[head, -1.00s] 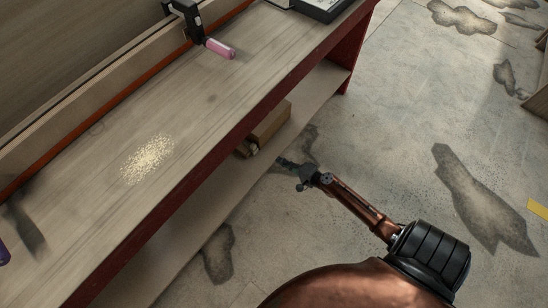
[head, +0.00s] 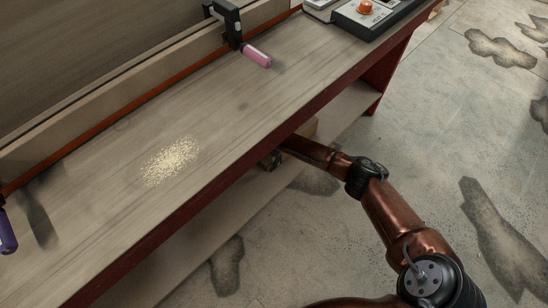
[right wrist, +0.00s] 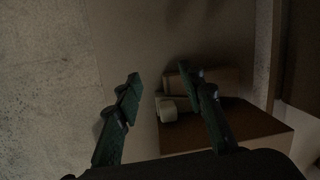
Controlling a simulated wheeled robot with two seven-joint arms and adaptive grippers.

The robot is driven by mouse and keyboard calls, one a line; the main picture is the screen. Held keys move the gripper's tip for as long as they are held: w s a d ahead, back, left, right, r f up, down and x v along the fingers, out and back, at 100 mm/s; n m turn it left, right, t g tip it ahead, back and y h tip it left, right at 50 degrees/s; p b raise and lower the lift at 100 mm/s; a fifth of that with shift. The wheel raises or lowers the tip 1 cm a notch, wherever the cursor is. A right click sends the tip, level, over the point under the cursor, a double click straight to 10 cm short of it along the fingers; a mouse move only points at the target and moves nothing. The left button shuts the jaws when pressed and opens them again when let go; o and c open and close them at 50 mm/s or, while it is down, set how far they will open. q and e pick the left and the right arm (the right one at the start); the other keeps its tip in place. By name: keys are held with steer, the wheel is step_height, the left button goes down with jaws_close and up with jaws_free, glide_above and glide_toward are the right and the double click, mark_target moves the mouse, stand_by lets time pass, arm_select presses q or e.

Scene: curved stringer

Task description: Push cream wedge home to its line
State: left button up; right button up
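I cannot make out the cream wedge for certain in either view. My right gripper (right wrist: 158,88) is open, its two dark green fingers wide apart over the low shelf under the bench. A pale, blunt-ended piece (right wrist: 168,109) lies beyond and between the fingers, beside a brown block (right wrist: 205,80). It looks apart from both fingers, and I cannot tell what it is. In the head view my right arm reaches under the bench edge, which mostly hides the gripper. My left gripper is out of view.
The bench top (head: 215,115) holds a patch of sawdust (head: 171,160). A clamp with a pink handle (head: 257,57) and a purple handle (head: 6,233) sit along the tan rail (head: 150,72). A device with an orange knob (head: 365,7) stands at the back. A box (right wrist: 240,132) sits by the right fingers.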

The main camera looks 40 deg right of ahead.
mark_target(269, 156)
steer(key=d+r, duration=0.1)
steer(key=d, duration=0.1)
steer(key=w+d+r+m+h, duration=0.1)
steer(key=d+r+h, duration=0.1)
steer(key=d+r, duration=0.1)
steer(key=shift+w+d+m+g, duration=0.2)
steer(key=shift+d+m+g, duration=0.1)
steer(key=shift+d+g, duration=0.1)
step_height(269, 156, down, 6)
steer(key=b, duration=0.3)
steer(key=shift+r+b, duration=0.1)
steer(key=shift+b, duration=0.3)
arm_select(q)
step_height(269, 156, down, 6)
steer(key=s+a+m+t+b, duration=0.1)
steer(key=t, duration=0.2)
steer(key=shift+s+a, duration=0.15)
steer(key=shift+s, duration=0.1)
arm_select(e)
steer(key=shift+a+f, duration=0.1)
steer(key=shift+f, duration=0.85)
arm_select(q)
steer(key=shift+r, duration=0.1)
arm_select(e)
steer(key=shift+c, duration=0.7)
jaws_close()
